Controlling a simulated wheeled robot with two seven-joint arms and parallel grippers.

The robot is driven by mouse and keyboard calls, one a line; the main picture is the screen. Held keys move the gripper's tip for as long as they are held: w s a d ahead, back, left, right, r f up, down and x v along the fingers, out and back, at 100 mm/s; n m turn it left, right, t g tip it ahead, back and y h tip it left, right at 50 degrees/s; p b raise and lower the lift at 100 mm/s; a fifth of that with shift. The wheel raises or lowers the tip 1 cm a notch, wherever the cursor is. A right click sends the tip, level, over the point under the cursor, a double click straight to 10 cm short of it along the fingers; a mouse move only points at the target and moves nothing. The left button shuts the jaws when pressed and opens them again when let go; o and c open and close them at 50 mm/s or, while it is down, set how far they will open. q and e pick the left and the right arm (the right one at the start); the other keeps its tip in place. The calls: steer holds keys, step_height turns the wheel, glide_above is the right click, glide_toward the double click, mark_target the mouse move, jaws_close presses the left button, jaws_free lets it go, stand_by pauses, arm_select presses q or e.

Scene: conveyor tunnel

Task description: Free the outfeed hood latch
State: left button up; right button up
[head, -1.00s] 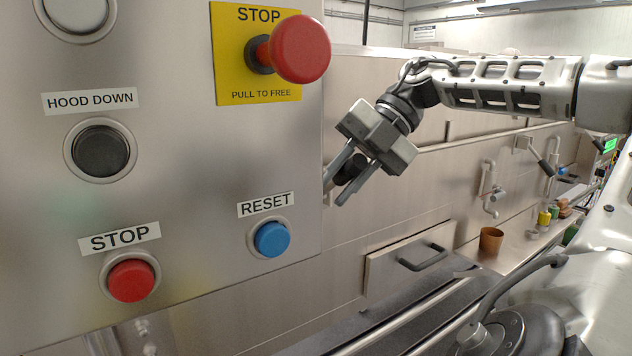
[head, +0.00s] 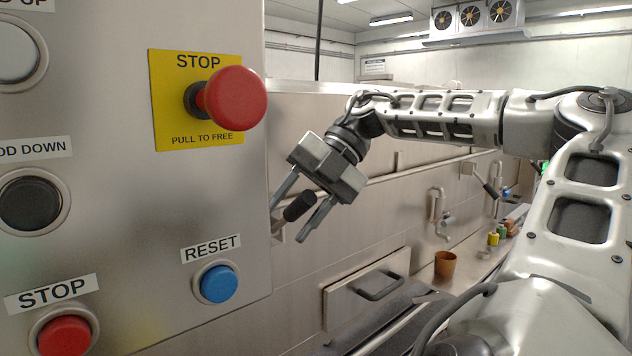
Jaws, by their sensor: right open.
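My right gripper (head: 287,223) is open, its two fingers pointing down and left just past the right edge of the control panel. A black lever handle (head: 300,206) on the hood side shows between the fingers. I cannot tell whether they touch it. Its metal base is partly hidden behind the panel edge. A second black-handled lever (head: 485,184) sits farther along the steel wall. No label shows which lever is the outfeed latch. My left gripper is not in view.
The control panel (head: 130,215) fills the left, with a red mushroom STOP button (head: 236,98) sticking out, a blue RESET button (head: 217,284) and a lower red STOP button (head: 66,335). A drawer-like front with a handle (head: 382,287) and a brown cup (head: 445,265) lie beyond.

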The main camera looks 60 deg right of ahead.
arm_select(q)
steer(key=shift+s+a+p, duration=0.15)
steer(key=shift+p, duration=0.35)
arm_select(e)
steer(key=v, duration=1.5)
steer(key=shift+r, duration=0.2)
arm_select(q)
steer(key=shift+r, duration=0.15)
